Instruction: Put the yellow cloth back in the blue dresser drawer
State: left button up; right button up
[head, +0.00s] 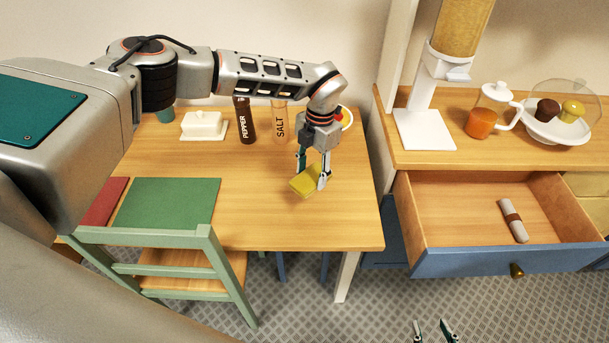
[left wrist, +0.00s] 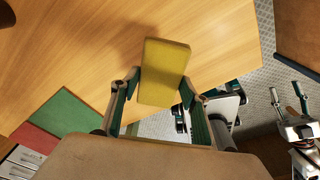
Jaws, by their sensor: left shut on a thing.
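The yellow cloth (head: 304,184), a flat folded block, is between the fingers of my left gripper (head: 312,178) over the right part of the wooden table. The left gripper is shut on it; the left wrist view also shows the cloth (left wrist: 163,72) between both fingers. I cannot tell whether the cloth touches the tabletop. The blue dresser drawer (head: 470,262) is pulled open at the right, with a rolled grey napkin (head: 513,220) with a brown band inside. My right gripper (head: 434,332) shows only its fingertips at the bottom edge, apart and empty; it also shows in the left wrist view (left wrist: 294,104).
The table (head: 270,222) holds a butter dish (head: 204,126), a pepper mill (head: 243,122) and a salt mill (head: 280,122) behind my left gripper. A green chair (head: 168,203) stands in front. A dispenser (head: 425,128), orange jug (head: 482,122) and domed cake plate (head: 560,130) stand on the dresser.

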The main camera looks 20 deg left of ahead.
aim_at(466, 230)
jog(key=i+l+z, duration=0.15)
jog(key=l, duration=0.25)
jog(key=l+z, duration=0.1)
jog(key=l, duration=0.25)
jog(key=i+l+z, duration=0.15)
jog(key=l, duration=0.2)
jog(key=i+l+z, duration=0.1)
jog(key=l, duration=0.25)
jog(key=i, duration=0.05)
